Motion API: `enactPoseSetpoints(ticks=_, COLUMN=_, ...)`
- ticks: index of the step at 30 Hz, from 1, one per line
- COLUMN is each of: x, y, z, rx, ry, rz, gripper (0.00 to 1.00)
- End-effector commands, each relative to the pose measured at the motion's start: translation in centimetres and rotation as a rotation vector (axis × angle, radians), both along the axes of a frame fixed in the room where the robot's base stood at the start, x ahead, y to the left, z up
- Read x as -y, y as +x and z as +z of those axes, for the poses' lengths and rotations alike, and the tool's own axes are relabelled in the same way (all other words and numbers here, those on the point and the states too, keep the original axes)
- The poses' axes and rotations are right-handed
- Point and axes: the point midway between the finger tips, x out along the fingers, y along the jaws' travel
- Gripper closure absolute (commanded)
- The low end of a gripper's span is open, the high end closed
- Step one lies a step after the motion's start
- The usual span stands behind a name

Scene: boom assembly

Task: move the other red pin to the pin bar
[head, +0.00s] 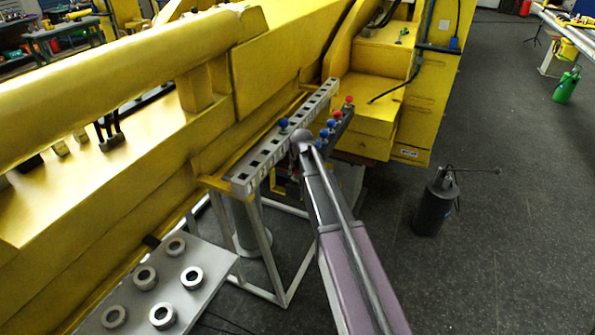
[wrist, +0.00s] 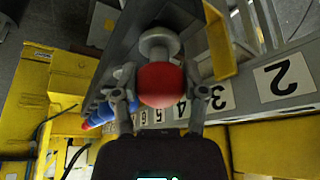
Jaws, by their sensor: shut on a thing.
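My gripper (wrist: 158,98) is shut on the round red head of a red pin (wrist: 165,82). The pin's grey collar and stem show against a dark rack; I cannot tell whether it is seated there. In the head view my arm hides the gripper and the held pin. The long grey pin bar (head: 238,187) has a row of square holes and number labels. A blue-headed pin (head: 283,123) stands on it. Two more red heads, one at the far end (head: 348,99) and one nearer (head: 337,114), show along the dark rack, with several blue pins (head: 330,125).
The yellow boom (head: 120,75) runs along the left of the bar. A yellow machine body (head: 375,60) stands behind the rack. A grey plate with several rings (head: 140,310) is at the lower left. A dark cylinder (head: 433,207) stands on the open floor at right.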

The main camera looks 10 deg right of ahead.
Motion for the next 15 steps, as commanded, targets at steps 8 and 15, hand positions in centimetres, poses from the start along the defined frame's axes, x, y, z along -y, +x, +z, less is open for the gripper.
enactPoseSetpoints(ticks=8, x=0.01, y=0.00, z=-0.42, rx=0.000, ry=0.000, rz=0.000, gripper=1.00)
enactPoseSetpoints(ticks=15, x=0.02, y=0.01, z=-0.39, rx=0.000, ry=0.000, rz=0.000, gripper=0.38)
